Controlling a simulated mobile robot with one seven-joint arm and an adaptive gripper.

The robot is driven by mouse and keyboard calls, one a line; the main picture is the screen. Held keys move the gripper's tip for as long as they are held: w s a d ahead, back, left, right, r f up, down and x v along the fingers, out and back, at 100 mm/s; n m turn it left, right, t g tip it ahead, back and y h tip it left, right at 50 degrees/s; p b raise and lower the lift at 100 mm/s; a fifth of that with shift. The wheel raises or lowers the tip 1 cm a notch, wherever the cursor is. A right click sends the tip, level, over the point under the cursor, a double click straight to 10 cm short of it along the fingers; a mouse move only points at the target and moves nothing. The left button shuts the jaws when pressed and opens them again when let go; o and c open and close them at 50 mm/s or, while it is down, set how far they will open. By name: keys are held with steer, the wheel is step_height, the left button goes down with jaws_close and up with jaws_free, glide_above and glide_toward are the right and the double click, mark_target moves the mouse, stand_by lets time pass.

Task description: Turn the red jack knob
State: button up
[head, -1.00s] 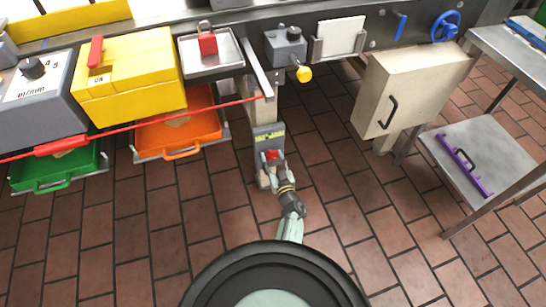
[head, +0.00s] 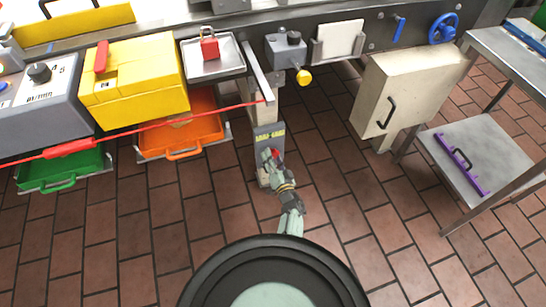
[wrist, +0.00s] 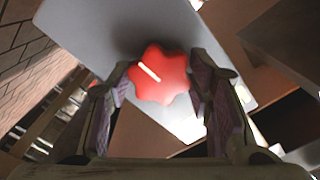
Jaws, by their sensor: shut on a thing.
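The red jack knob (wrist: 163,75) is star-shaped with a white line mark, and sits on the face of a grey box. In the wrist view it lies between the two fingers of my gripper (wrist: 160,92), which is shut on it. The white line slants from upper left to lower right. In the head view my gripper (head: 271,157) is at the grey jack box (head: 268,138) with the yellow label, and only a small part of the red knob (head: 275,154) shows past the fingers.
A red cord (head: 190,118) with a red handle runs to the post above the jack. An orange tray (head: 205,127) is left of it, and a cream cabinet (head: 405,90) with a black handle is on the right. The tiled floor (head: 340,200) around is clear.

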steer(key=shift+w, duration=0.1)
stand_by(0.3)
steer(key=shift+r, duration=0.1)
steer(key=o, duration=1.1)
steer(key=shift+o, duration=0.2)
steer(key=v, duration=1.2)
